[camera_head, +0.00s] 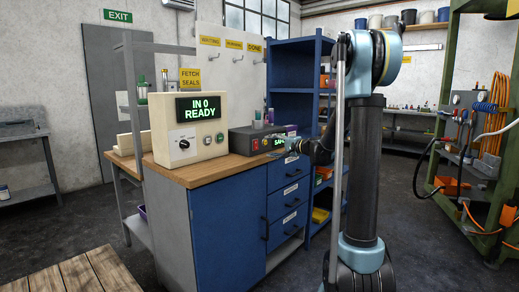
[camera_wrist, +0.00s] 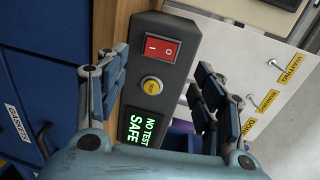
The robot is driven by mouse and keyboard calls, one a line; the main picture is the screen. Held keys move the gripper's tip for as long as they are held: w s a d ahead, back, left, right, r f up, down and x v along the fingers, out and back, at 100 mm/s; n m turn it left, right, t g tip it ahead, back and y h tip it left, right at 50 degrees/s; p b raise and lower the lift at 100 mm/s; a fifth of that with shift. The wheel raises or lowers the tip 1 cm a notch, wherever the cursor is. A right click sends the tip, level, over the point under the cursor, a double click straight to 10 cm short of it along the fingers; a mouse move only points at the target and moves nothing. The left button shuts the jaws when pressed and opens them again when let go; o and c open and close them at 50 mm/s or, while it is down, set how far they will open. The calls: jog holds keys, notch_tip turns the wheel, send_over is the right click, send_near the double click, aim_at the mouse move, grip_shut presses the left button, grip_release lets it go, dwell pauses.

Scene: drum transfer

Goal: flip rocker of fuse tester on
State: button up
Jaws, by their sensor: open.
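The fuse tester (camera_head: 240,143) is a dark grey box on the wooden worktop, beside the cream panel. In the wrist view the fuse tester (camera_wrist: 180,72) shows a red rocker (camera_wrist: 162,48) marked I and O, a round yellow button (camera_wrist: 152,85) and a green display (camera_wrist: 140,127) reading "NO TEST SAFE". I cannot tell which side of the rocker is pressed in. My gripper (camera_wrist: 160,62) is open and empty, its fingers to either side of the tester's face in the picture. In the head view my gripper (camera_head: 297,146) is at the tester's right end; its fingers are small there.
The cream panel (camera_head: 188,128) reading "IN 0 READY" stands left of the tester on the worktop (camera_head: 195,174). A pale board with hooks (camera_head: 235,75) rises behind. A blue shelf (camera_head: 295,68) stands beyond to the right. Blue drawers (camera_head: 285,200) are below the worktop.

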aim_at(256, 145)
jog(key=x, duration=0.8)
jog(key=shift+w+a+f, duration=0.1)
jog(key=shift+w+a, duration=0.1)
jog(key=shift+a, duration=0.05)
